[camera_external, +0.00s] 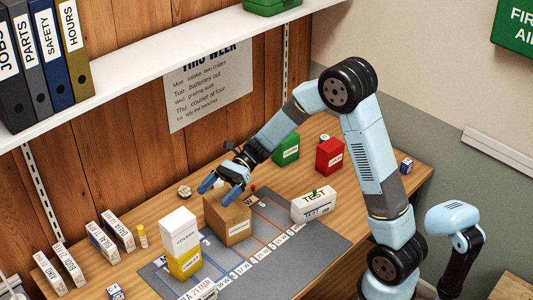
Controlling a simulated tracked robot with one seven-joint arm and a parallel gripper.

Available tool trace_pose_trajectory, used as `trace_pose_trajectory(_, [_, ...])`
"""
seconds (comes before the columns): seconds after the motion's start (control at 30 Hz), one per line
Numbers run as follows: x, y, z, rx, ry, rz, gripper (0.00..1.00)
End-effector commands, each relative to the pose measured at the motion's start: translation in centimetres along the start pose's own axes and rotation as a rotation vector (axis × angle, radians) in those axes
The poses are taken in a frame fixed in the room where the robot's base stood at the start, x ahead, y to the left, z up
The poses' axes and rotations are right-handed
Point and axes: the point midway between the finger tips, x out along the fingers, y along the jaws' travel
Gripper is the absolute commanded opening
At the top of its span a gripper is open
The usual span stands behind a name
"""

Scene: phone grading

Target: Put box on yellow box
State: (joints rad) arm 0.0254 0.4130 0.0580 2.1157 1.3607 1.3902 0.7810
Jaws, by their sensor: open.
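A yellow box (185,263) with a white label stands upright on the grey mat near its left end. A white box (179,234) with printed lettering rests on top of the yellow box. A brown cardboard box (229,226) with a white label stands on the mat to the right of them. My gripper (216,193) is open, its blue fingers pointing down and left at the top of the brown box. I cannot tell whether the fingers touch the brown box. Nothing shows between the fingers.
A green box (286,149), a red box (330,155) and a white TEST box (313,205) stand to the right. Several labelled white boxes (103,241) stand at left. A shelf (180,52) hangs above. The mat (322,246) is clear at right.

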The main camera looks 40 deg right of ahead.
Motion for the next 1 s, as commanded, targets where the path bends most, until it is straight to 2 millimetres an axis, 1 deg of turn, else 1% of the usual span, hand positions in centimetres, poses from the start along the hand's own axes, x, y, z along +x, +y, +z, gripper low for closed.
trace_pose_trajectory(0.03, [-0.4,1.4,0.8,-0.061,0.044,0.009,1.00])
trace_pose_trajectory(0.1, [-1.0,3.4,1.5,-0.147,0.111,0.028,1.00])
trace_pose_trajectory(0.33, [-3.4,9.3,2.7,-0.429,0.334,0.089,1.00])
trace_pose_trajectory(0.5, [-5.6,13.4,3.0,-0.637,0.500,0.139,1.00])
trace_pose_trajectory(0.7, [-8.5,17.7,3.1,-0.876,0.701,0.204,1.00])
trace_pose_trajectory(1.0, [-13.4,23.4,2.8,-1.214,1.014,0.322,1.00])
